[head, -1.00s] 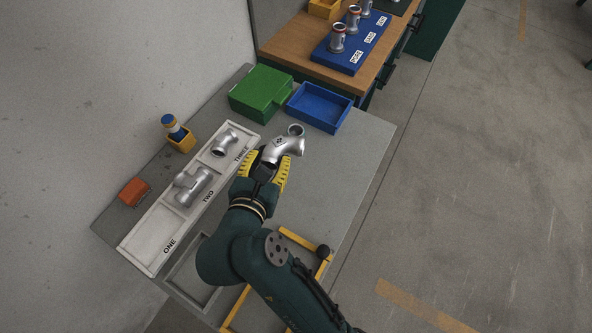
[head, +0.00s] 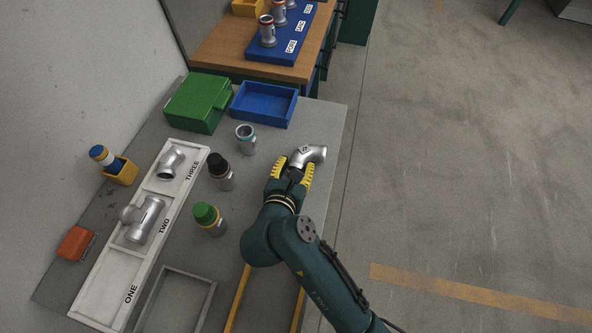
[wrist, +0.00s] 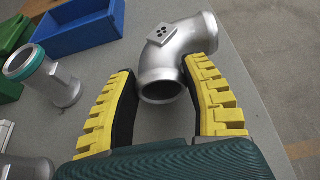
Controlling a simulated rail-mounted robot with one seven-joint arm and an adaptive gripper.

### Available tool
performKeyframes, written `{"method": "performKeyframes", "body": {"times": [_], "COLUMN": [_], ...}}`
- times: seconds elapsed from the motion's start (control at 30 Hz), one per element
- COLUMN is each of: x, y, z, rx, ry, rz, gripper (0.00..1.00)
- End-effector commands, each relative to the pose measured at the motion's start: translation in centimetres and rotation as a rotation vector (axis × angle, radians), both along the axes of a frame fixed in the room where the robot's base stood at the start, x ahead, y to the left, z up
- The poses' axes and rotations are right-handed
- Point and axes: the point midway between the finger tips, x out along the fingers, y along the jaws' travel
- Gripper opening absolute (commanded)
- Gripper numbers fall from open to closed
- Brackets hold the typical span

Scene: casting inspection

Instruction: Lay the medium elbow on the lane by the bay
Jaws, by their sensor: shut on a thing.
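A silver elbow (head: 308,155) with a dotted plate on its side is held in my gripper (head: 292,174) over the right part of the grey table. In the wrist view, the elbow (wrist: 180,50) sits between the two yellow-padded fingers (wrist: 165,105), its near open end facing me. Its height above the table is hard to tell. A white tray (head: 110,290) marked ONE, TWO and THREE lies at the left. THREE holds another elbow (head: 171,162), TWO holds a tee (head: 143,218), and ONE is empty. Yellow lines (head: 237,300) mark a strip at the table's front, partly behind my arm.
A blue bin (head: 264,104) and green box (head: 198,102) are behind. A grey frame (head: 180,300) lies in front. The right table strip looks clear.

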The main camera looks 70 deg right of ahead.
Motion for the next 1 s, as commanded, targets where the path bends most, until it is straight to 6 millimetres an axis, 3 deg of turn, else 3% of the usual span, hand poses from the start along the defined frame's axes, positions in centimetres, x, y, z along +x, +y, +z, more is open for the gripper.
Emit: {"method": "performKeyframes", "body": {"times": [0.03,0.4,0.43,0.53,0.87,1.0], "x": [0.1,0.1,0.0,0.0,0.0,0.0], "y": [0.0,0.0,0.0,0.0,0.0,1.9], "z": [-0.8,-0.9,-1.1,-1.1,-0.8,0.3], "rx": [-0.005,-0.005,-0.002,-0.002,-0.002,-0.001], "ry": [-0.003,-0.005,-0.002,-0.002,-0.003,-0.001], "rz": [0.001,0.001,0.000,0.000,0.000,0.006], "gripper": [0.09,0.09,0.55,0.74,0.74,0.74]}}
